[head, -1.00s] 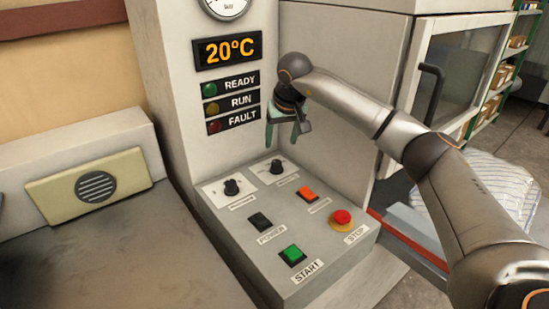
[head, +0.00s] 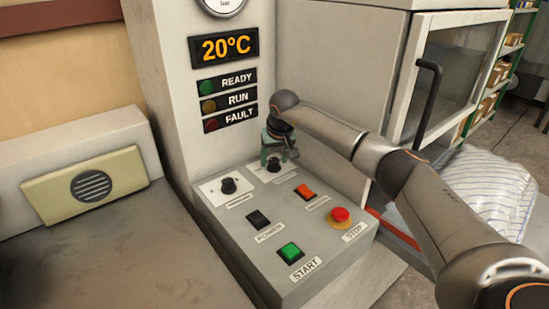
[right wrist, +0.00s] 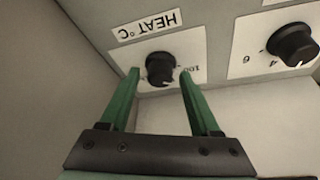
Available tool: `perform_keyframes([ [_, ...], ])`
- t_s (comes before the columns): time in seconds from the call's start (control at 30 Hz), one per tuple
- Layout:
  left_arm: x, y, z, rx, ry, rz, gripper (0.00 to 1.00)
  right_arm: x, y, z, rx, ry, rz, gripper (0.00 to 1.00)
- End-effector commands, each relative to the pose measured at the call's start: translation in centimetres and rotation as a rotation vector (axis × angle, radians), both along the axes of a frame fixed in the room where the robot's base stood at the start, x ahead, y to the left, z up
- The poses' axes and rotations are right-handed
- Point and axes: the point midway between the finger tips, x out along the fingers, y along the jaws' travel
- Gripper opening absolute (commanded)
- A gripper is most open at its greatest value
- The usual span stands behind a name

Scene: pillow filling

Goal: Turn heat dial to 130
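The heat dial (head: 274,164) is a black knob on a white plate at the back right of the control panel. In the right wrist view the heat dial (right wrist: 160,68) sits under a "HEAT °C" label, which appears upside down. My right gripper (head: 279,155) is above the dial, pointing down. In the right wrist view its two green fingers (right wrist: 160,72) are apart on either side of the knob, with a visible gap to each side. I cannot tell how far above the panel the tips are. The temperature display (head: 228,47) reads 20°C. My left gripper is not in view.
A second black dial (head: 228,185) stands just left of the heat dial. Nearby are a black power switch (head: 258,219), an orange switch (head: 305,192), a red stop button (head: 340,215) and a green start button (head: 290,252). The machine's column rises behind the panel.

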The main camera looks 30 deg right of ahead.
Motion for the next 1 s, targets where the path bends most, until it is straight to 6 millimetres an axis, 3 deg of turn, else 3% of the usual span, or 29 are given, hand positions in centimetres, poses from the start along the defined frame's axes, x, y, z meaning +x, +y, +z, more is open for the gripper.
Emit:
perform_keyframes([
  [0.07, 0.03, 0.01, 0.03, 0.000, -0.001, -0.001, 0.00, 0.00, 0.00, 0.02, 0.000, 0.000, 0.000, 0.53],
  [0.53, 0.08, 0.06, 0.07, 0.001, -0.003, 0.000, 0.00, 0.00, -0.02, 0.07, 0.000, -0.001, 0.000, 0.00],
  [1.0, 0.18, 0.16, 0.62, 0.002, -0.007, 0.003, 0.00, 0.03, 0.01, 0.23, -0.001, -0.001, -0.042, 0.00],
])
